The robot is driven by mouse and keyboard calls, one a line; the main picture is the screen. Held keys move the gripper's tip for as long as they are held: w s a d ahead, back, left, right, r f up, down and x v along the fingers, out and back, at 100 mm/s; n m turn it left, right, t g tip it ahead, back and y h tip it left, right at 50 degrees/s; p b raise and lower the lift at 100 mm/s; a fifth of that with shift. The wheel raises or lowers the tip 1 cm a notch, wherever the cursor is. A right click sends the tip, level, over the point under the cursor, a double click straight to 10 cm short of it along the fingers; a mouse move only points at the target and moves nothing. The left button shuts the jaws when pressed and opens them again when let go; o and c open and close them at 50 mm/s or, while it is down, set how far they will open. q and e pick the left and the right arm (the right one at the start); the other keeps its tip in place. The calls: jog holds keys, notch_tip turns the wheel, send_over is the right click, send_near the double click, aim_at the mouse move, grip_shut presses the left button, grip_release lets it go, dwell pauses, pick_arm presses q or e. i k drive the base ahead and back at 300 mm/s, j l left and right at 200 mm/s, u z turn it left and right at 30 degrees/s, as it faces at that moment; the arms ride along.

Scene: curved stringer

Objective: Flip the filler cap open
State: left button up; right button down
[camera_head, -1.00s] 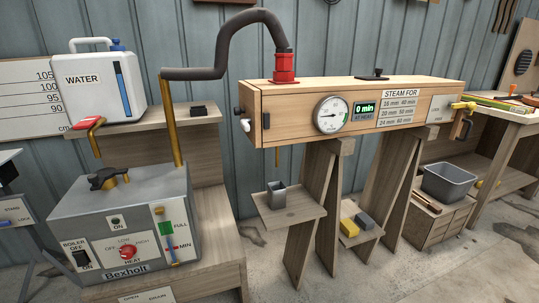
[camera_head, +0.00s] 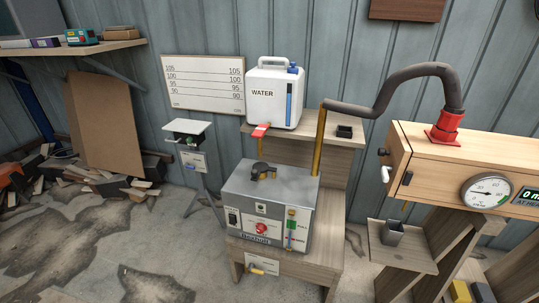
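The boiler (camera_head: 265,205) is a grey box on a wooden stand, left of the steam box. The filler cap (camera_head: 263,171) is a dark piece on the boiler's top, with a brass-coloured part beside it. At this size I cannot tell for certain whether it is shut or flipped up. The white water container (camera_head: 273,95) stands on the shelf behind the boiler, and a red tap handle (camera_head: 260,130) sits above the boiler's top. Neither of my grippers shows in the head view.
The wooden steam box (camera_head: 430,165) stands at the right, joined by a dark hose (camera_head: 400,82). A small stand (camera_head: 188,150) is left of the boiler. Scrap wood (camera_head: 110,185) lies by the wall at far left. The floor in front of the boiler's left side is clear.

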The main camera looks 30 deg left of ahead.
aim_at(258, 167)
jog(key=u, duration=0.95)
